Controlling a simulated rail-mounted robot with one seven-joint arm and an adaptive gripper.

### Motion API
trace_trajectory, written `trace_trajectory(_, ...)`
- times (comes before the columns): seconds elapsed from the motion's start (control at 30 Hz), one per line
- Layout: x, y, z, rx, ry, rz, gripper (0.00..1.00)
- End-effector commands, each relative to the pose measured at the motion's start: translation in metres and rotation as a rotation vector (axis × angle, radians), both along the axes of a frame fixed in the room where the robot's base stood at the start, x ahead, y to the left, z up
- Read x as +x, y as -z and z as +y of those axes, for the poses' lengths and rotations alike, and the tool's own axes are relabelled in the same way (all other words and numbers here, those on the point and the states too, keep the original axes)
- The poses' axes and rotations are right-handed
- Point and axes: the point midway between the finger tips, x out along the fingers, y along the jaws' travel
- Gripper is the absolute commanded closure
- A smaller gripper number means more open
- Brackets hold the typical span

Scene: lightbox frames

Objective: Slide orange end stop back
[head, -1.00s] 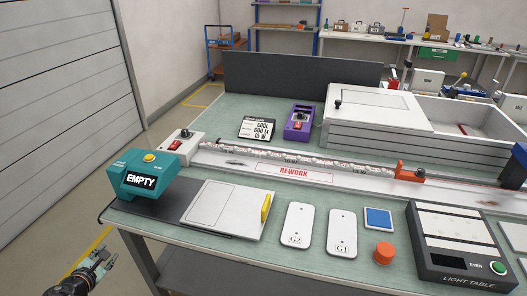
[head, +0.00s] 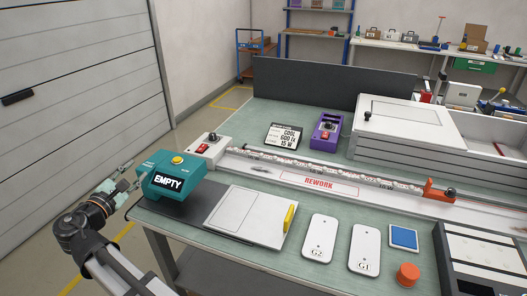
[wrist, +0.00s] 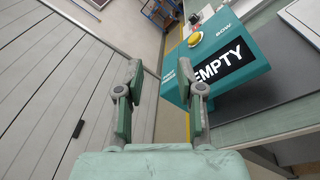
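The orange end stop (head: 438,191) sits at the right end of a long rail (head: 330,172) on the bench, with a dark knob on it. A clear tube or strip (head: 320,167) lies along the rail, its right end close to the end stop. My gripper (head: 122,178) is at the left, beside the teal EMPTY box (head: 170,184), far from the end stop. In the wrist view my gripper (wrist: 163,95) has its two fingers apart with nothing between them. The end stop is not in the wrist view.
A grey switch box (head: 208,150) is at the rail's left end. A purple box (head: 326,131) and a display card (head: 285,136) stand behind the rail. In front lie a white flap (head: 245,215), two white plates (head: 319,238), a blue pad (head: 403,237) and an orange knob (head: 408,273).

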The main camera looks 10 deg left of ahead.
Motion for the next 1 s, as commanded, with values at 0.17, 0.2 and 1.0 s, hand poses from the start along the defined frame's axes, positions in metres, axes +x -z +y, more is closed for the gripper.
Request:
trace_trajectory(0.17, 0.066, 0.003, -0.052, 0.095, 0.115, 0.086, 0.62)
trace_trajectory(0.2, 0.083, 0.005, -0.068, 0.123, 0.149, 0.110, 0.62)
trace_trajectory(1.0, 0.312, 0.030, -0.484, 0.954, 0.903, 0.468, 0.62)
